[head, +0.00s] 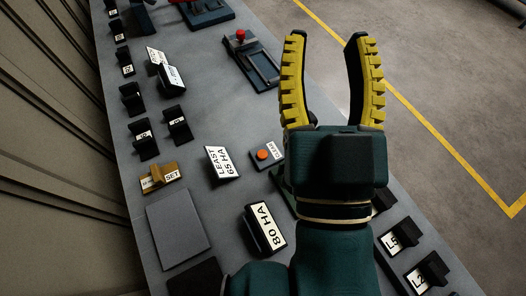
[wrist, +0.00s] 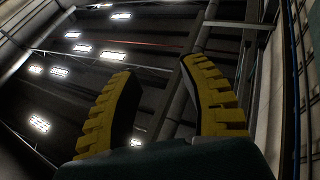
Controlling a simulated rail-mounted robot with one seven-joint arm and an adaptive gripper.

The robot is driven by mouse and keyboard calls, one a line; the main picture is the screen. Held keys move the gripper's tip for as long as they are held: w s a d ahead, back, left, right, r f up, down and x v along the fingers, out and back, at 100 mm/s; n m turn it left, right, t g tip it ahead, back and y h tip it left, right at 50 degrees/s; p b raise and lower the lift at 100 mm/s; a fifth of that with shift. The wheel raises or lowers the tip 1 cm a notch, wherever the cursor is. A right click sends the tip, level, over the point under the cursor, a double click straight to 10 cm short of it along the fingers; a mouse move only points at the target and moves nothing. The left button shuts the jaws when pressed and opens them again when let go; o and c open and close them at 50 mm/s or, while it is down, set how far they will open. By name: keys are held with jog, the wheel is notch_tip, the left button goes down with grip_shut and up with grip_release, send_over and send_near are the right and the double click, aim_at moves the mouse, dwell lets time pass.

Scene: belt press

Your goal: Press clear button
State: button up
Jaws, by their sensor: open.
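An orange round button (head: 262,155) sits on a small grey box on the panel, left of my gripper's body in the head view. A small label beside it seems to read CLEAR, but it is tiny. My gripper (head: 328,38) has two yellow ridged fingers spread wide, with nothing between them. It appears above the panel's right side, its fingers pointing away from the button, toward the top of the picture. In the wrist view my gripper (wrist: 157,65) shows open and empty against the ceiling. The button is not in the wrist view.
A red button (head: 240,35) stands on a dark device farther up. Open floor (head: 440,70) with a yellow line lies right.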

jog(key=shift+c, duration=0.2)
grip_shut()
dwell(1.2)
